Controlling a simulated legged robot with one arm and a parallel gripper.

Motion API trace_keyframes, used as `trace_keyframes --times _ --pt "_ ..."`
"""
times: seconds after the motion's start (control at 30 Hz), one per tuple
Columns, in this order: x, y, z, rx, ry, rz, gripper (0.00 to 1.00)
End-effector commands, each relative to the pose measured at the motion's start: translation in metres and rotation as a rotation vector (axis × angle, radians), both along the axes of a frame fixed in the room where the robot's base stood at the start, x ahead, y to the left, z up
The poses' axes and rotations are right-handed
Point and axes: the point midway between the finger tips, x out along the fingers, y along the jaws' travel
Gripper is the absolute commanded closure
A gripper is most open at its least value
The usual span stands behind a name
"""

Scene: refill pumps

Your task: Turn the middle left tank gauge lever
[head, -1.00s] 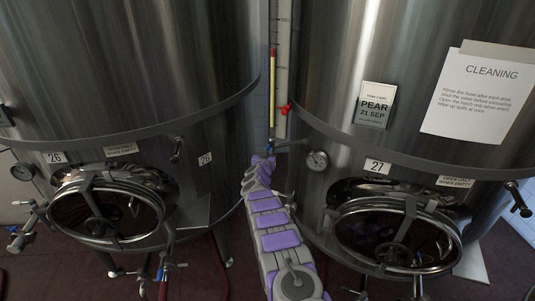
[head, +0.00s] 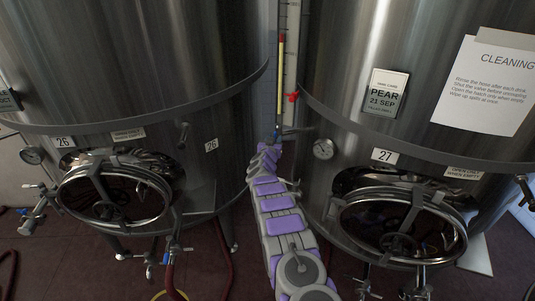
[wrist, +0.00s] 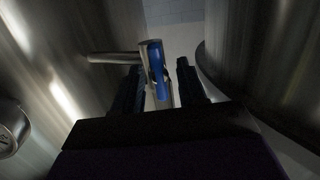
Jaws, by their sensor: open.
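The tank gauge is a tall pale strip with a yellow and red column (head: 281,75) and a red marker (head: 291,97), standing between the two steel tanks. At its foot is a small lever with a blue handle, which shows in the wrist view (wrist: 156,58) in front of a metal fitting. A metal pipe stub (wrist: 113,58) runs left from it. My gripper (head: 276,138) is at the foot of the gauge. In the wrist view my gripper (wrist: 160,76) is open, with dark fingers on either side of the blue handle; contact cannot be told.
Tank 26 (head: 120,60) is on the left and tank 27 (head: 430,60) on the right, close beside my arm. A round dial (head: 323,149) sits on tank 27. Both tanks have round hatches low down. A red hose (head: 222,260) lies on the dark floor.

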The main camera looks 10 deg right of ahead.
Motion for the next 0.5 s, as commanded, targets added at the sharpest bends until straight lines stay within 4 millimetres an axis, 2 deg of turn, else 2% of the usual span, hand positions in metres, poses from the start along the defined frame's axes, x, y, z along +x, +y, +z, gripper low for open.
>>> trace_keyframes --times 0.5 --pt "-0.036 0.013 0.004 0.002 0.002 0.002 0.59"
